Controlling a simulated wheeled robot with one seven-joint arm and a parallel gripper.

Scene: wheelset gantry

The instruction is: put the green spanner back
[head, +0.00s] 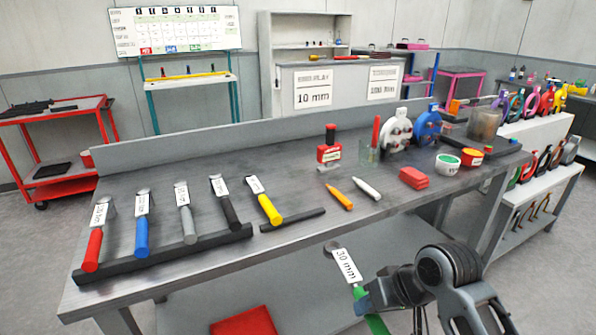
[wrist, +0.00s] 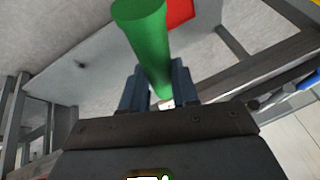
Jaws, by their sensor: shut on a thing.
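The green spanner has a white tag reading 30 mm (head: 346,264) and a green handle (head: 375,322) in the head view. My gripper (head: 368,300) is shut on it and holds it off the front side of the workbench. In the wrist view the green handle (wrist: 145,40) stands between the two jaws of my gripper (wrist: 160,88). On the bench, spanners with red (head: 93,250), blue (head: 142,236), grey (head: 188,224), black (head: 228,210) and yellow (head: 269,208) handles lean on dark rails.
The short rail (head: 293,220) has bare length right of the yellow spanner. Orange (head: 339,193) and white (head: 367,188) markers and a red block (head: 414,178) lie farther right. A red item (head: 244,322) is on the lower shelf.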

